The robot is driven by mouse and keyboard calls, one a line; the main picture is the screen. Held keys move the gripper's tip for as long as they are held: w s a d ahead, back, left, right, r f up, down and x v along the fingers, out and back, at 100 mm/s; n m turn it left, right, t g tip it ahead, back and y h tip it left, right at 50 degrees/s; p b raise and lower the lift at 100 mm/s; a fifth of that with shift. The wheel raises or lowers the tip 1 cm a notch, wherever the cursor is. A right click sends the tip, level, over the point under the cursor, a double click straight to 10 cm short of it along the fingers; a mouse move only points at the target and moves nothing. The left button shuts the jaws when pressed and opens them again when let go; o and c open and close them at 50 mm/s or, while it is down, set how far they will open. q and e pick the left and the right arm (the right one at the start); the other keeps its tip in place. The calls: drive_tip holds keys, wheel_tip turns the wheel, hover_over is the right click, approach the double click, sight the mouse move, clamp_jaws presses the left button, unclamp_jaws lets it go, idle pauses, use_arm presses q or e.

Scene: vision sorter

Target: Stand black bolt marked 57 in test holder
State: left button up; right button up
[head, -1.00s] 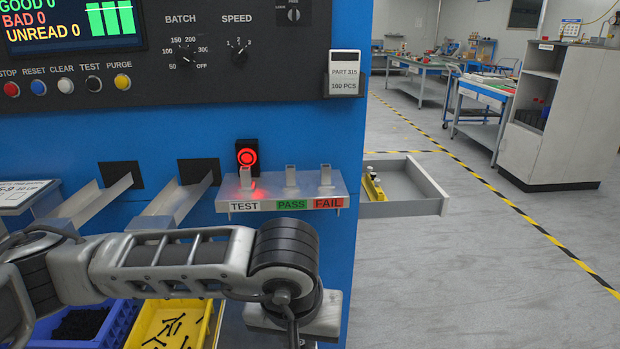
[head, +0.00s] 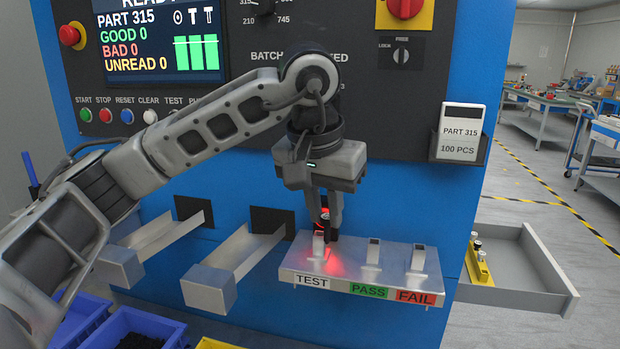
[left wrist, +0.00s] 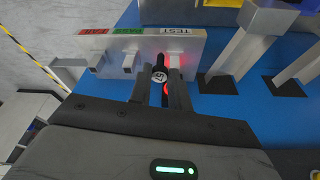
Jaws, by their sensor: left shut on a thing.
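My left gripper (head: 327,222) points down at the shelf with the TEST, PASS and FAIL labels. In the left wrist view its two fingers are shut on a black bolt (left wrist: 159,76) whose head shows the mark 57. The test holder (head: 318,246) is a small metal post behind the TEST label, lit red. In the left wrist view the test holder (left wrist: 176,60) is close beside the bolt. I cannot tell whether they touch. In the head view the bolt is mostly hidden by the fingers. My right gripper is not in view.
Two chutes (head: 240,255) are to the left. An open drawer (head: 525,268) with a yellow block (head: 480,262) is at the right. Blue bins sit below.

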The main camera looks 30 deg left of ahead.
use_arm(q)
wheel_tip(320, 180, up, 4)
drive_tip(key=a, duration=0.2)
drive_tip(key=w+a+f, duration=0.1)
drive_tip(key=w+f, duration=0.1)
drive_tip(key=w, duration=0.3)
drive_tip(key=shift+w+a, duration=0.25)
drive_tip(key=shift+a, duration=0.15)
